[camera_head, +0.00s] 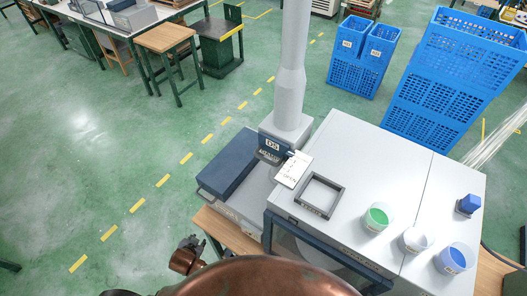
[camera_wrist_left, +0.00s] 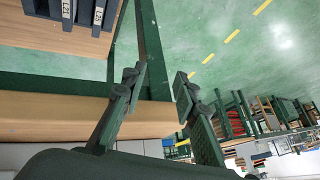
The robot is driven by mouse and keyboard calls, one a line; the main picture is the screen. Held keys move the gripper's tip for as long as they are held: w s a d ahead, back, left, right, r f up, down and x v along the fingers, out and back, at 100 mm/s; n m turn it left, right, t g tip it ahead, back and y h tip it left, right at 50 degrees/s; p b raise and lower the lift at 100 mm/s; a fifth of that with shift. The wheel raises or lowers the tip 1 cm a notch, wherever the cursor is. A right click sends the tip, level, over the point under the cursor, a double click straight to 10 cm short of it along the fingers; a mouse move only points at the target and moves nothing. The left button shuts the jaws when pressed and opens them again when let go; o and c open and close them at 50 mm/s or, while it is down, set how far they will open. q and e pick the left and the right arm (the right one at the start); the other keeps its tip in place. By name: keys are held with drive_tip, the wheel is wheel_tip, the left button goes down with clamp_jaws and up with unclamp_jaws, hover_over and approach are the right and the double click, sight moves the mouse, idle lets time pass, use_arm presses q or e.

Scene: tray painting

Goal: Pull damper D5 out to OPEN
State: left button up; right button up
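Damper D5 is at the base of the grey vertical duct, in a dark housing marked D5 (camera_head: 272,146). A white plate with small lettering (camera_head: 294,170) sticks out from the housing toward the front right, over the edge of the white cabinet. How far it is drawn out I cannot tell exactly. My left gripper (camera_head: 190,244) is at the lower left, well apart from the damper and below the bench. In the left wrist view, the left gripper's fingers (camera_wrist_left: 157,80) are spread with nothing between them. My right gripper is not in view.
A white cabinet (camera_head: 350,150) carries a square dark frame (camera_head: 319,195), a green cup (camera_head: 377,216), a white cup (camera_head: 416,239), a blue cup (camera_head: 454,259) and a blue block (camera_head: 468,204). A dark blue box (camera_head: 228,163) stands left of the duct. The green floor at left is clear.

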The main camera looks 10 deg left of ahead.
sight(264, 159)
use_arm(q)
drive_tip(key=w+a+r+t+y+p, duration=0.1)
drive_tip(key=w+r+t+p, duration=0.15)
drive_tip(key=r, duration=2.05)
drive_tip(key=w+r+m+t, duration=0.3)
drive_tip(key=w+r+t, duration=0.1)
drive_tip(key=w+r, duration=0.35)
drive_tip(key=w+d+r+m+t+h, duration=0.55)
drive_tip(key=d+r+m, duration=0.25)
drive_tip(key=r, duration=0.2)
drive_tip(key=s+d+r+m+g+h+p, duration=0.1)
drive_tip(key=d+r+m+g+h, duration=0.15)
drive_tip(key=d+m+h, duration=0.45)
drive_tip(key=s+d+r+m+g+h+p, duration=0.1)
drive_tip(key=s+d+r+m+g+h, duration=0.15)
drive_tip(key=d+m+h, duration=0.4)
drive_tip(key=w+d+y+p, duration=0.1)
drive_tip(key=w+d, duration=0.1)
drive_tip(key=d, duration=0.1)
drive_tip(key=w+d+y+p, duration=0.1)
drive_tip(key=w+d, duration=0.2)
drive_tip(key=shift+w+d+r+m, duration=0.1)
drive_tip(key=shift+w+d+m, duration=0.15)
drive_tip(key=shift+w+m, duration=0.1)
clamp_jaws()
